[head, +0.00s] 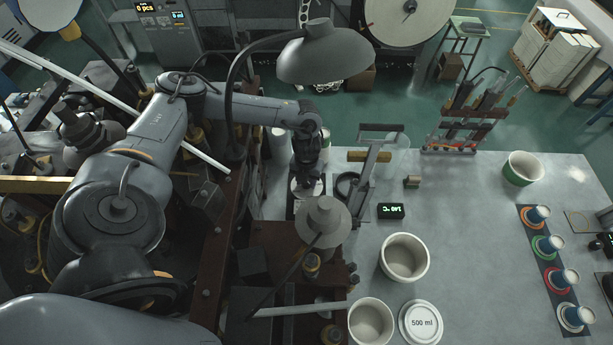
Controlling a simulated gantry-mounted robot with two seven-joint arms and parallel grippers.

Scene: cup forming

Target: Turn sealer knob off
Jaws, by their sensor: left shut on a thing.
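My left arm comes in from the left and reaches over the machine. Its dark gripper (308,178) points down, shut at a small dark part above a pale round disc (296,188). The part appears to be the sealer knob, mostly hidden by the fingers, so its setting cannot be read. Right of it stands a sealer-like frame with an upright grey lever (368,172) and a brass-coloured bar (369,156). A small black display (391,211) on the table seems to read 140 °C. My right gripper is not in view.
A grey lamp shade (325,55) hangs above the gripper, another (323,221) in front of it. White cups (404,258) and a 500 ml lid (421,323) stand at the front. Several colour-ringed cups line a dark strip (535,290). The table's middle right is clear.

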